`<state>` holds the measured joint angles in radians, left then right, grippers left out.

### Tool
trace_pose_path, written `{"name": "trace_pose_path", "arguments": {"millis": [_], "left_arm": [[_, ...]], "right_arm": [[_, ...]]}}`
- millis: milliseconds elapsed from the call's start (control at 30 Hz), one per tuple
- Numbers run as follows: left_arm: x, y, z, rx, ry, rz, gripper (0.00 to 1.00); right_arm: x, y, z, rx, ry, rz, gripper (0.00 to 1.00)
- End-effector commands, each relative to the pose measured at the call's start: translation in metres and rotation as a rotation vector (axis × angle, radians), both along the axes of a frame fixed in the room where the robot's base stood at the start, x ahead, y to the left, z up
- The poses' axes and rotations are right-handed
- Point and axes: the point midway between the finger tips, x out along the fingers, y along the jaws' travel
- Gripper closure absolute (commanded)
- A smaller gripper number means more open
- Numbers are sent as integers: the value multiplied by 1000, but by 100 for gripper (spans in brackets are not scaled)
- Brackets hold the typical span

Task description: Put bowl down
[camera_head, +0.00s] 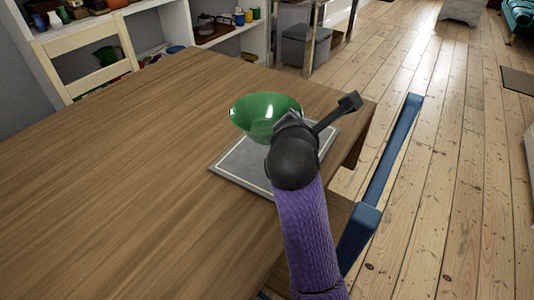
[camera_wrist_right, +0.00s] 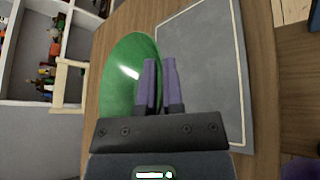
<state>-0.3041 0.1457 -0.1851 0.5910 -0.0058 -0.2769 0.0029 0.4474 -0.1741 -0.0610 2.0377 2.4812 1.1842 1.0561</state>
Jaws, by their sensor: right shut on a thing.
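A green bowl (camera_head: 262,114) is upright at the far side of a grey mat with a white border line (camera_head: 236,165), which lies on the wooden table. My right gripper (camera_head: 287,118) is at the bowl's near right rim, its fingertips partly hidden in the head view. In the right wrist view the purple fingers (camera_wrist_right: 160,82) are close together on the rim of the bowl (camera_wrist_right: 122,75), with the mat (camera_wrist_right: 205,70) to the right. I cannot tell whether the bowl touches the surface below. My left gripper is not in view.
The wooden table top (camera_head: 120,170) is clear to the left of the mat. A pale chair (camera_head: 85,55) stands at its far left edge, before shelves with small items (camera_head: 215,30). A blue bar (camera_head: 390,150) stands beside the table's right edge.

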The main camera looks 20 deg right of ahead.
Motion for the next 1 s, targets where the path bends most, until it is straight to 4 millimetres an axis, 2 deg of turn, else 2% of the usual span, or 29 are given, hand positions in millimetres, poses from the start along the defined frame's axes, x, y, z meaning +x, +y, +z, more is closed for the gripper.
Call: {"name": "trace_pose_path", "arguments": {"millis": [33,100,333,667,700,833,867,1000], "left_arm": [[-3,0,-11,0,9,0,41],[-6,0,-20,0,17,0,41],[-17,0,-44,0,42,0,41],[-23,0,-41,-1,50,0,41],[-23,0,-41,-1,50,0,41],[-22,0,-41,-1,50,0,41],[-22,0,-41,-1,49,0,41],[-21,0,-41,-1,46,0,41]], "right_arm": [[0,0,-20,-2,7,0,100],[0,0,-37,-2,7,1,100],[0,0,-84,-3,7,2,100],[0,0,-84,1,1,1,100],[0,0,-84,1,3,1,87],[0,0,-83,0,2,1,60],[0,0,-83,0,2,1,56],[0,0,-83,0,2,1,56]]}}
